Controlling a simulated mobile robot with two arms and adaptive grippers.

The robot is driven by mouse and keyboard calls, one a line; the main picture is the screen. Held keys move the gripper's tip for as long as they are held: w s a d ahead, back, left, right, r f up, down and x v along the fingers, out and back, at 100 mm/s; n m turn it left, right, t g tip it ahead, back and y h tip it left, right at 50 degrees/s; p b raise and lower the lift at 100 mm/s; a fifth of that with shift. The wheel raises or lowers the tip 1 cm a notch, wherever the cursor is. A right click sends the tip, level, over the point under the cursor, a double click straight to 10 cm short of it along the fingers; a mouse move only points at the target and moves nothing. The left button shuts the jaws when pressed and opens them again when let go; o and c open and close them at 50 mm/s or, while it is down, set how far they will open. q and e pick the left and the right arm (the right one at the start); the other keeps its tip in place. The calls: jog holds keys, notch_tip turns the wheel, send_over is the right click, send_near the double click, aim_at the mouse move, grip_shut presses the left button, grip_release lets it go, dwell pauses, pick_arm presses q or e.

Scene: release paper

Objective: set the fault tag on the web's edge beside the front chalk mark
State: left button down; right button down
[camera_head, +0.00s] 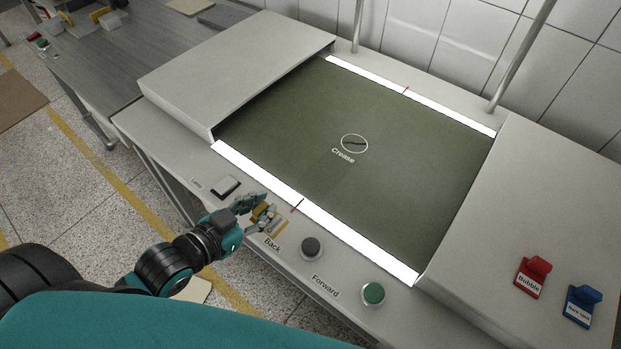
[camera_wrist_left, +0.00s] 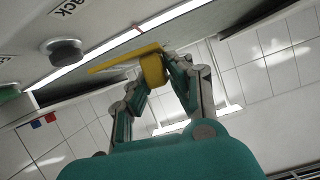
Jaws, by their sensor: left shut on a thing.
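The dark green web (camera_head: 380,150) lies across the table between two bright white strips, with a circled crease labelled "Crease" (camera_head: 354,143) near its middle. A short red chalk mark (camera_head: 297,204) crosses the front strip. My left gripper (camera_head: 262,212) is shut on a yellow fault tag (camera_head: 266,217), just left of the front mark and on the near side of the strip. In the left wrist view the yellow tag (camera_wrist_left: 153,70) sits between the fingers, its flat plate reaching out to the left. I cannot tell whether it touches the table. My right gripper is out of view.
Another red mark (camera_head: 405,90) is on the back strip. A Lamp switch (camera_head: 226,186), a dark Back button (camera_head: 312,248) and a green Forward button (camera_head: 373,293) line the front panel.

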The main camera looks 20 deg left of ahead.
pick_arm(q)
jog(key=p, duration=0.3)
send_over(308, 182)
jog(key=shift+w+f, duration=0.15)
jog(key=shift+f, duration=0.5)
jog(key=shift+f+p, duration=0.55)
jog(key=shift+f, duration=1.25)
jog(key=c, duration=1.2)
grip_release()
jog(key=b+v, duration=0.1)
jog(key=v, duration=1)
jog(key=shift+f, duration=0.1)
jog(key=shift+s+a+r, duration=0.15)
jog(key=shift+s+r, duration=0.15)
jog(key=shift+s, duration=0.2)
